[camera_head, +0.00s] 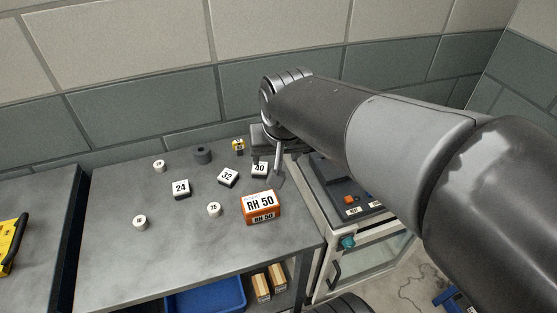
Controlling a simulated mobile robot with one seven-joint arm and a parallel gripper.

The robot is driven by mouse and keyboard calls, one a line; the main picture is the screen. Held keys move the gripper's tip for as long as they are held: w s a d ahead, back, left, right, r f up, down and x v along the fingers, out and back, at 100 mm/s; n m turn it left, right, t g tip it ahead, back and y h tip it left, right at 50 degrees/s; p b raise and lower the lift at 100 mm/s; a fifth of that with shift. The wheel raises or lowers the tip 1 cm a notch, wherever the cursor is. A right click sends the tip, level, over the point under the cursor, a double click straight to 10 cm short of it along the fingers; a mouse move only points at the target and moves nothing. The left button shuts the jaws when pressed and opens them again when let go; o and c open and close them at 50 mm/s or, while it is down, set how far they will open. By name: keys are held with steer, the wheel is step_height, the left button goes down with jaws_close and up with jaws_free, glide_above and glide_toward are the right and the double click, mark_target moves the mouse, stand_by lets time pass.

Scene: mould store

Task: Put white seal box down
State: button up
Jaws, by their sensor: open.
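Three small white boxes with dark sides lie on the grey bench top (115,262). They are marked 24 (181,189), 32 (228,177) and 40 (260,169). My gripper (267,168) is open at the box marked 40, near the bench's back right. One finger shows just right of this box and the other is seen behind its top left. The box appears to rest on the bench. I cannot tell whether a finger touches it. Which box is the seal box is not readable beyond the numbers.
An orange and white RH 50 box (261,206) stands in front of the gripper. White round pieces (140,222), a dark cylinder (203,154) and a small yellow item (238,146) are around. A cabinet (340,238) adjoins at right. The bench's front left is clear.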

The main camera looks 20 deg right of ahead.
steer(key=s+r+n+t, duration=0.1)
steer(key=s+n, duration=0.1)
steer(key=s, duration=0.7)
steer(key=shift+s+a+r, duration=0.15)
steer(key=shift+a, duration=0.05)
